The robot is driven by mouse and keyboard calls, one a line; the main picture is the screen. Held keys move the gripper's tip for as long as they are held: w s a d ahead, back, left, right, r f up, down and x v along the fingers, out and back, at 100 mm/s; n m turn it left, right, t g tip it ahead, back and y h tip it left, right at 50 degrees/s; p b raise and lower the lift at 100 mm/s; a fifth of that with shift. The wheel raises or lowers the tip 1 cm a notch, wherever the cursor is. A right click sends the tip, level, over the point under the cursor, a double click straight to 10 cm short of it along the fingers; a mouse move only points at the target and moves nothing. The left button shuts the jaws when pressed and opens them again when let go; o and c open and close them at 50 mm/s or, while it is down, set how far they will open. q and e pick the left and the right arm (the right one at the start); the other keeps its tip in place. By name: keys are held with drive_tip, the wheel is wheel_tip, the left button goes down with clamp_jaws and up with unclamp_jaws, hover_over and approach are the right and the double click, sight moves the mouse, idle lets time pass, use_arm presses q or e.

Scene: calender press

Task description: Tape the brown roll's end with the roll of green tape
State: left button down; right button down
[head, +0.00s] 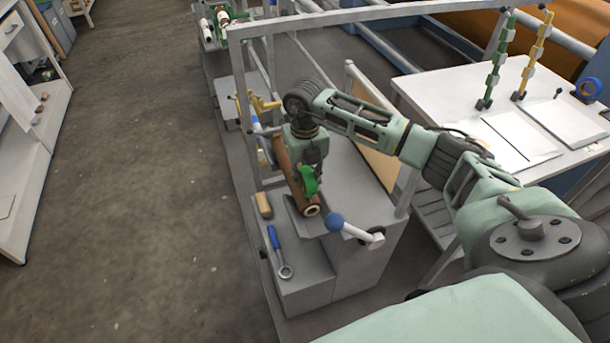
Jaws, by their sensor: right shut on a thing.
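The brown roll (283,165) lies in the machine's frame at mid-picture, its near end with a pale core facing me. My right gripper (307,178) points down over the roll near that end. It is shut on the roll of green tape (309,181), which hangs upright against or just above the brown roll. I cannot tell whether the tape touches it. The gripper and wrist hide part of the brown roll's middle. My left gripper is not in view.
A blue-handled wrench (276,246) and a wooden block (263,205) lie nearby. A white table (440,89) with papers and a blue tape roll (588,89) is at right. The left floor is clear.

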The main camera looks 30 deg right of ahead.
drive_tip(key=shift+f, duration=0.25)
idle(0.6)
drive_tip(key=shift+b, duration=0.3)
drive_tip(key=shift+w+d+b, duration=0.1)
drive_tip(key=shift+w+b, duration=0.2)
drive_tip(key=shift+w, duration=0.25)
drive_tip(key=shift+w+d+f+b, duration=0.1)
drive_tip(key=shift+w+f+b, duration=0.05)
drive_tip(key=shift+w+b, duration=0.3)
drive_tip(key=shift+w, duration=0.1)
drive_tip(key=shift+w+d+b, duration=0.2)
drive_tip(key=shift+w+b, duration=0.15)
drive_tip(key=shift+w, duration=0.15)
